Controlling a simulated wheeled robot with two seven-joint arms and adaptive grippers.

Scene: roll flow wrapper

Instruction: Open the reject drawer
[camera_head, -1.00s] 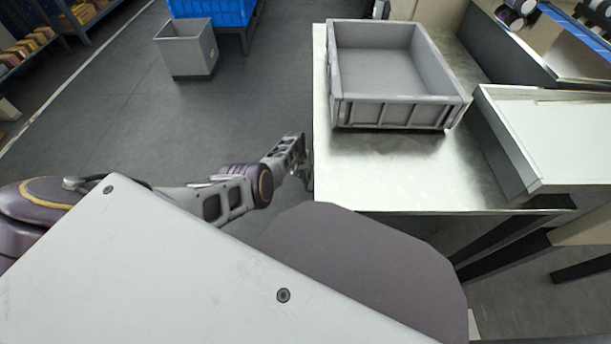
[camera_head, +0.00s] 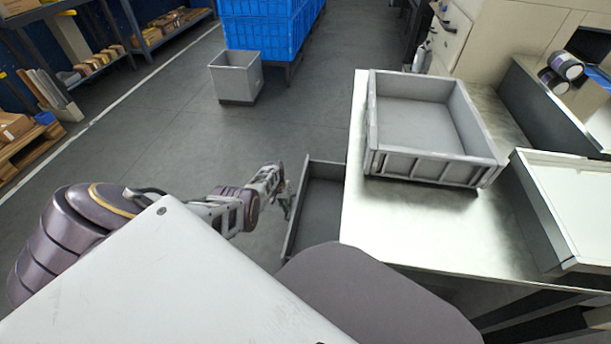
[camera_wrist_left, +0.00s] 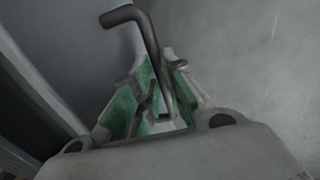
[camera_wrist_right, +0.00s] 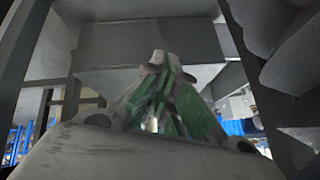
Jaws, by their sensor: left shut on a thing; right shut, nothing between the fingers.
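The reject drawer (camera_head: 318,208) is pulled out from under the left side of the metal table, and its dark inside shows. My left gripper (camera_head: 287,203) is at the drawer's outer left front. In the left wrist view my left gripper (camera_wrist_left: 160,100) is shut on a dark bent bar handle (camera_wrist_left: 147,38), which stands off a grey drawer face (camera_wrist_left: 75,45). My right gripper (camera_wrist_right: 163,75) is shut and empty below a grey underside in the right wrist view. It does not show in the head view.
A grey bin (camera_head: 425,120) stands on the metal table (camera_head: 400,225). A white-topped chute (camera_head: 570,205) is at the right. A small grey bin (camera_head: 236,78) and blue crates (camera_head: 262,38) are farther back. The floor left of the drawer is clear.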

